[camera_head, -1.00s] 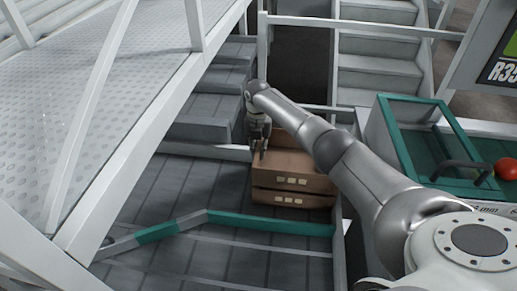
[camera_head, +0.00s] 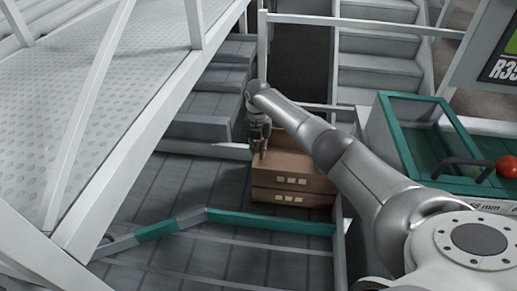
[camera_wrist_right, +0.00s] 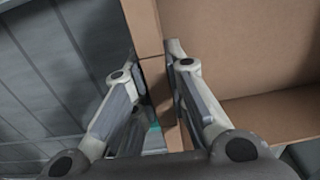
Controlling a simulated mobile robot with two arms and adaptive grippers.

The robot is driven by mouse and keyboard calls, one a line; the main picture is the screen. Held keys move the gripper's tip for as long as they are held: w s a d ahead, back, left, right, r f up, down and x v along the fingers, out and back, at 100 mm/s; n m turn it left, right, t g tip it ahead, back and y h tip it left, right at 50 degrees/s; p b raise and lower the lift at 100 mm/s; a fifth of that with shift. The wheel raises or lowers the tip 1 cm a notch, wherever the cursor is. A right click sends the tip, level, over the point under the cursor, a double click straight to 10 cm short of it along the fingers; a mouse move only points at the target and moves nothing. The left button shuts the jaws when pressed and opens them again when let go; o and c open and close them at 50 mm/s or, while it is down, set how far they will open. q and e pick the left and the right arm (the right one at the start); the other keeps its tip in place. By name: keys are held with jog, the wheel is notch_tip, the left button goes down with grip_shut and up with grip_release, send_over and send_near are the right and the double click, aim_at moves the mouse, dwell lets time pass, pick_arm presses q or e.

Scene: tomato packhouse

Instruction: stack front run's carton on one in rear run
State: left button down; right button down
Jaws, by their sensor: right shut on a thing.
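Two brown cartons sit one on top of the other on the grey conveyor, at the middle of the head view. The upper carton (camera_head: 300,181) rests on, or very close to, the lower carton (camera_head: 300,197); I cannot tell whether they touch. My right gripper (camera_head: 260,147) is at the upper carton's left side. In the right wrist view its fingers (camera_wrist_right: 155,85) are shut on the carton's wall, one on each side, and the open inside of the carton (camera_wrist_right: 230,60) shows at right. My left gripper is not in view.
A grey and green guide rail (camera_head: 270,222) crosses the conveyor (camera_head: 170,195) in front of the cartons. A white frame and walkway (camera_head: 70,110) stand at left. A green-rimmed bin (camera_head: 405,140) and a red tomato (camera_head: 507,167) are at right. The conveyor left of the cartons is clear.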

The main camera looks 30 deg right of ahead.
jog(key=shift+d+f+b, duration=0.1)
jog(key=shift+f+b, duration=0.2)
jog(key=shift+f, duration=0.15)
jog(key=c, duration=1.4)
grip_release()
jog(key=shift+f, duration=0.1)
jog(key=shift+c, duration=1.4)
